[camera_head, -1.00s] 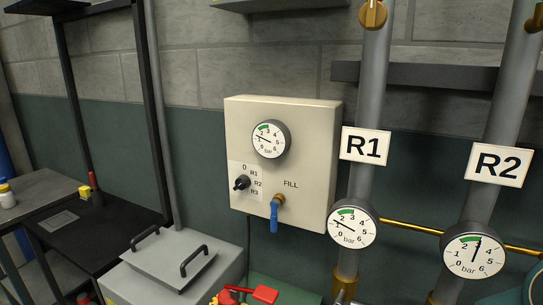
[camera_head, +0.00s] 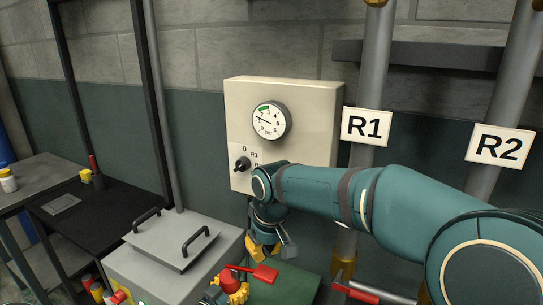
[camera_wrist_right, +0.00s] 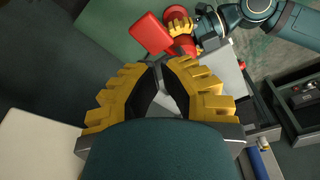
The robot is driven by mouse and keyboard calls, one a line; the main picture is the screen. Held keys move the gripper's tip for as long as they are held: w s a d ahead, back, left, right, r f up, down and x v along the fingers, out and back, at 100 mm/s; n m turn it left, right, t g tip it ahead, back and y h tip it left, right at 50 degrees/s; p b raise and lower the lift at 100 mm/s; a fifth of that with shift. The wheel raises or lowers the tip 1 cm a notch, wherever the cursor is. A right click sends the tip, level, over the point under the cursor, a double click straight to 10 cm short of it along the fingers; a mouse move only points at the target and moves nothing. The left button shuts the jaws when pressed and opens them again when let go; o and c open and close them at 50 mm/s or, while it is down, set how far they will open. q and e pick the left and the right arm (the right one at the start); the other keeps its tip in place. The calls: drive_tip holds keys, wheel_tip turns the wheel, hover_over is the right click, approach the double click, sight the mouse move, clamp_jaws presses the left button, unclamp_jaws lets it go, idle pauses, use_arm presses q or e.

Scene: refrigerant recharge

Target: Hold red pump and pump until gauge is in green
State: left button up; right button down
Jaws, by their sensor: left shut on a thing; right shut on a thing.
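The red pump (camera_head: 228,275) is at the bottom of the head view, with a flat red handle (camera_head: 265,273) sticking out right. My left gripper (camera_head: 237,290) is shut on the pump. In the right wrist view the handle (camera_wrist_right: 152,33) lies just beyond my right fingertips. My right gripper (camera_head: 263,250) is just above the handle, its fingers (camera_wrist_right: 162,68) drawn together; I cannot make out what is between them, nor whether they touch the handle. The white gauge (camera_head: 267,120) on the beige box has its needle near 2, just left of the green band.
The beige box (camera_head: 315,110) carries a black selector knob (camera_head: 242,164). My right arm covers its lower right part and the pipe gauges. A grey lidded case (camera_head: 180,245) stands to the left. Pipes labelled R1 (camera_head: 367,126) and R2 (camera_head: 499,146) stand at right.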

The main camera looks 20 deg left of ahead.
sight(268, 274)
drive_tip(key=shift+w+r, duration=0.55)
drive_tip(key=shift+r, duration=0.05)
drive_tip(key=shift+s+d+x, duration=0.1)
drive_tip(key=shift+d+x, duration=0.05)
drive_tip(key=shift+x, duration=0.8)
drive_tip(key=shift+s+d+x, duration=0.1)
drive_tip(key=shift+d+x, duration=0.1)
drive_tip(key=shift+x, duration=0.75)
drive_tip(key=shift+s+d+x, duration=0.1)
drive_tip(key=shift+d+x, duration=0.05)
drive_tip(key=shift+x, duration=0.8)
drive_tip(key=shift+f, duration=0.2)
drive_tip(key=shift+s+d+x, duration=0.1)
drive_tip(key=shift+d+x, duration=0.05)
drive_tip(key=shift+x, duration=0.75)
drive_tip(key=shift+s+d+x, duration=0.1)
drive_tip(key=shift+d+x, duration=0.05)
drive_tip(key=shift+x, duration=0.75)
drive_tip(key=shift+s+d+x, duration=0.1)
drive_tip(key=shift+d+x, duration=0.05)
drive_tip(key=shift+x, duration=0.75)
drive_tip(key=shift+w+a+v, duration=0.15)
drive_tip(key=shift+a+v, duration=0.1)
drive_tip(key=shift+v, duration=1.15)
drive_tip(key=shift+w+a+v, duration=0.15)
drive_tip(key=shift+a+v, duration=0.1)
drive_tip(key=shift+v, duration=1.1)
drive_tip(key=shift+w+a+v, duration=0.15)
drive_tip(key=shift+a+v, duration=0.05)
drive_tip(key=shift+v, duration=1.2)
